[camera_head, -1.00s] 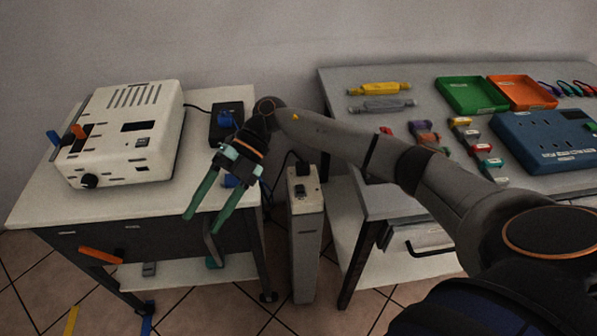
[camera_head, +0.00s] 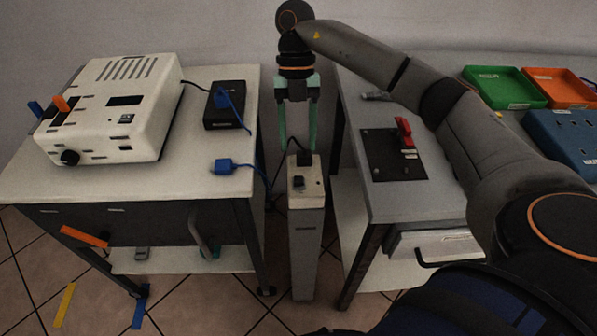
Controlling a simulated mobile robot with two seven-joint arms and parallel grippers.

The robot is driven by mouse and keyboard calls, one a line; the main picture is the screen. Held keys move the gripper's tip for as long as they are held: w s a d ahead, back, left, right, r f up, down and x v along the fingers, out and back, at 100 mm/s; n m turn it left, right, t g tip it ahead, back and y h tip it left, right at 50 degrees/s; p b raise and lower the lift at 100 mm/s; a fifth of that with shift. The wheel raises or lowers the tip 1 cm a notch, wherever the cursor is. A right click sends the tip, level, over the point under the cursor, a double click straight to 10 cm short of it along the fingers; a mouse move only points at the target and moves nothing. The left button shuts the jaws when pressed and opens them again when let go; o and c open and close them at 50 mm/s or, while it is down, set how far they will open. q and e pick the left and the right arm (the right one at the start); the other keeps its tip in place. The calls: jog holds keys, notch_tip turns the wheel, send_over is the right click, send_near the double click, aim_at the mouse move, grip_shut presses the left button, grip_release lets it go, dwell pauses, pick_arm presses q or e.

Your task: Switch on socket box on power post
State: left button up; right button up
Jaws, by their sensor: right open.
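The power post (camera_head: 304,238) is a narrow pale-grey column standing on the floor in the gap between two tables. The socket box on its top (camera_head: 309,193) carries a small dark switch (camera_head: 298,182) near its front left and a black plug (camera_head: 304,159) at the back. Which way the switch is set is too small to tell. My right gripper (camera_head: 297,142) points down just above and behind the post top, its green fingers apart, one on each side near the plug. I cannot tell whether they touch it. My left gripper is not in view.
The left table (camera_head: 60,190) holds a white device (camera_head: 112,107), a black adapter (camera_head: 226,112) and a blue plug (camera_head: 226,165) on a cable. The right table (camera_head: 385,205) has a black plate with a red lever (camera_head: 405,135), and green (camera_head: 497,86) and orange (camera_head: 558,86) trays.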

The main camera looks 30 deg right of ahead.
aim_at(299, 180)
jog(key=x, duration=0.7)
jog(key=shift+f+b, duration=0.15)
jog(key=shift+b, duration=0.15)
grip_shut()
